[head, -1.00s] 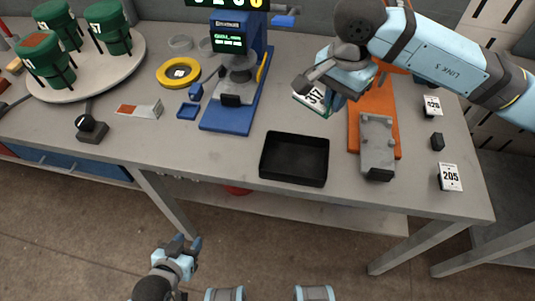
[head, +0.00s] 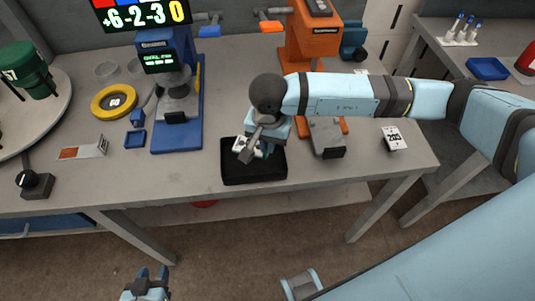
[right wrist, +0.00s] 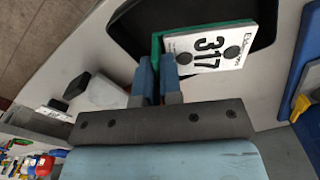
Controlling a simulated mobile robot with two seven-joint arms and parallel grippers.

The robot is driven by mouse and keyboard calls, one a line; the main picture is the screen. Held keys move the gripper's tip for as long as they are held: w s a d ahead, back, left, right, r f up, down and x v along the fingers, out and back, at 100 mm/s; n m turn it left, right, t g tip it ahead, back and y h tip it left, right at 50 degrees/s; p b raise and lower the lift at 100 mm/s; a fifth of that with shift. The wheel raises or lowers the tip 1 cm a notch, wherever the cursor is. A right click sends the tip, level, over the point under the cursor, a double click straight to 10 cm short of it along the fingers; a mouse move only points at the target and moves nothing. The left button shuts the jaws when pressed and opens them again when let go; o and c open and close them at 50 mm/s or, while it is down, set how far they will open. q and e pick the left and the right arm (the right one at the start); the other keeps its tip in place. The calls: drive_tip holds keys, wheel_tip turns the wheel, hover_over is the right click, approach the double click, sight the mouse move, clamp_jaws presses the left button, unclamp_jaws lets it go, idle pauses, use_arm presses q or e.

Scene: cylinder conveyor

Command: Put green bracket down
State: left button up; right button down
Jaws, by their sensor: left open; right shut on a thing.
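The green bracket (right wrist: 157,46) shows in the right wrist view as a green edge with a white plate marked 317 (right wrist: 208,50). My right gripper (right wrist: 158,82) is shut on its green edge. In the head view my right gripper (head: 251,149) is over the back part of the black tray (head: 256,174), and white bits of the bracket show around the fingers. The tray also shows behind the bracket in the right wrist view (right wrist: 130,28). I cannot tell whether the bracket touches the tray floor. My left gripper (head: 152,272) is open and empty, low in front of the table.
A blue machine (head: 178,100) stands left of the tray, with a yellow ring (head: 98,105) beside it. An orange machine (head: 310,45) with a grey block (head: 327,138) stands to the right. A white tag marked 205 (head: 394,138) lies further right. The table's front strip is clear.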

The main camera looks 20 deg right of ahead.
sight(268, 165)
wheel_tip(268, 165, down, 2)
drive_tip(key=shift+f, duration=0.15)
wheel_tip(268, 165, down, 4)
drive_tip(key=shift+r, duration=0.1)
drive_tip(key=shift+f, duration=0.25)
drive_tip(key=c, duration=1.3)
unclamp_jaws()
drive_tip(key=shift+r, duration=0.1)
drive_tip(key=shift+r, duration=0.1)
